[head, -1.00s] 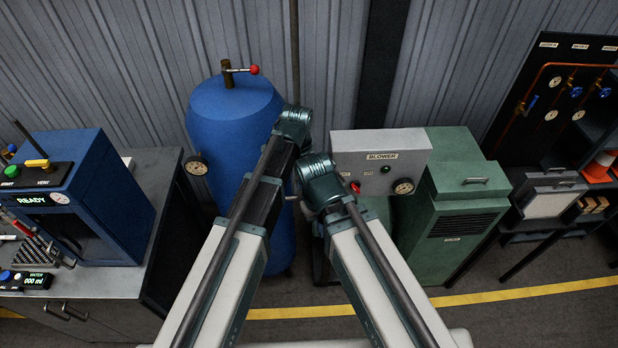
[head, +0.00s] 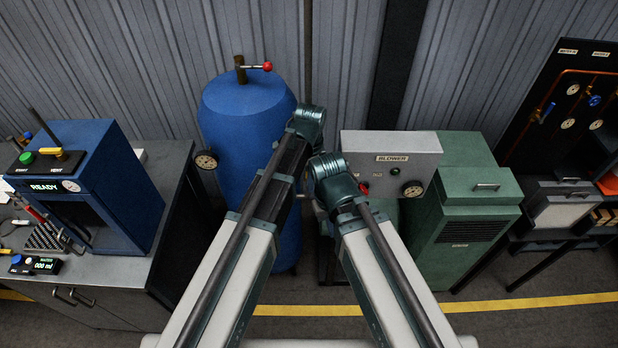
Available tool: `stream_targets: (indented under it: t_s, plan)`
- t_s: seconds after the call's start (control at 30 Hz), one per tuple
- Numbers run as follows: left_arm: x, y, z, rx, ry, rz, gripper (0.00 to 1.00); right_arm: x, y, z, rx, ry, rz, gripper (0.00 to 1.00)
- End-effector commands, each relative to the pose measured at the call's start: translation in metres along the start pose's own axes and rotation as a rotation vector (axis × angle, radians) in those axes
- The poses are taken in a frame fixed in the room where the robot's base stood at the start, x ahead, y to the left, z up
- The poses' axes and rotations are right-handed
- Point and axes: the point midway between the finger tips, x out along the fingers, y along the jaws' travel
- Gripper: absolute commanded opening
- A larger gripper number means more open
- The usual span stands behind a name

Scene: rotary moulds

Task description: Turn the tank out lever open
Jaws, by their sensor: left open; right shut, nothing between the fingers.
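The blue tank (head: 235,140) stands upright against the wall, left of centre. A lever with a red ball end (head: 267,66) is on its top and lies roughly level, pointing right. A round gauge (head: 205,160) is on the tank's left side. My two arms reach up from below, and the left one covers part of the tank's right side. The fingers of both grippers are hidden behind the arm links. No contact with the lever shows. I cannot make out an outlet label.
A blower box (head: 391,145) with a red knob and gauge is right of the tank. A green cabinet (head: 465,205) stands beside it. A blue READY machine (head: 105,180) sits on a grey bench (head: 172,190) at left. A pipe board (head: 520,110) is far right.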

Motion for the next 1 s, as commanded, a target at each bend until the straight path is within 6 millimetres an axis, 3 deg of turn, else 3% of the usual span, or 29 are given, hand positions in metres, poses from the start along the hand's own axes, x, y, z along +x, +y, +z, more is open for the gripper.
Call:
stream_targets:
  t_s: [0.27,0.8,1.0]
  plan:
    - [-0.009,0.0,0.0,0.0,0.0,0.0,0.48,-0.009,0.001,0.001,0.0,0.0,0.0,0.0]
    - [-0.072,0.0,0.0,0.0,0.0,0.0,0.48,-0.072,0.006,0.005,0.024,-0.003,-0.003,0.0]
    - [-0.076,0.0,0.0,0.0,0.0,0.0,0.48,-0.075,0.006,0.005,0.03,-0.003,-0.003,0.0]
